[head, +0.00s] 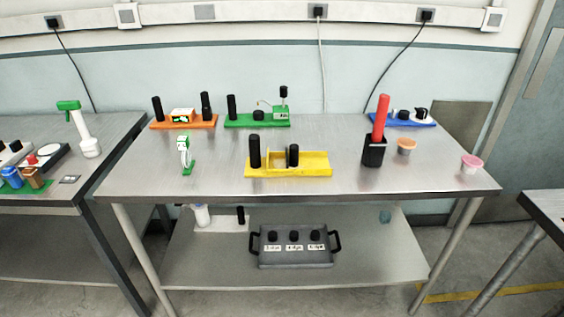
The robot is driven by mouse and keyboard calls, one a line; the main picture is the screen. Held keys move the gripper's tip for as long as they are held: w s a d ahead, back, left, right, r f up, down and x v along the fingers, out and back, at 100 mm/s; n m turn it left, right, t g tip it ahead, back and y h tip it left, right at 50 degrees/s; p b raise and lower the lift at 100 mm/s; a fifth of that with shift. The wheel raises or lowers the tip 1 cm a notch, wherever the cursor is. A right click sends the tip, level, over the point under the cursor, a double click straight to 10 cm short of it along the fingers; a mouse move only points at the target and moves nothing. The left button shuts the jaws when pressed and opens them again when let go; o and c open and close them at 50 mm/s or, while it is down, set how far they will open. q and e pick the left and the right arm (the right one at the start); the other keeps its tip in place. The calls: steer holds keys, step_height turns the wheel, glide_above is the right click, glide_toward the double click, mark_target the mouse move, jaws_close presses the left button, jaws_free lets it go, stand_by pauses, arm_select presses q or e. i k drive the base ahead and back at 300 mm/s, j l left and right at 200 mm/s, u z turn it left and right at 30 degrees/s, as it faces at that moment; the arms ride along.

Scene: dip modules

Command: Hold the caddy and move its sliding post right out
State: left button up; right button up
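A yellow caddy (318,161) stands on the steel table, near the middle front. A tall black post (255,150) rises at its left end. Which of the two is the sliding post I cannot tell for sure. Neither of my grippers is in the view, and nothing touches the caddy.
Behind stand an orange module (184,122), a green module (257,120) and a blue module (402,119). A black holder (373,151) with a red stick (381,117) is right of the caddy. A green-and-white device (184,153) is left. The table's front edge (300,195) is clear.

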mark_target(294, 161)
steer(key=i, duration=1.25)
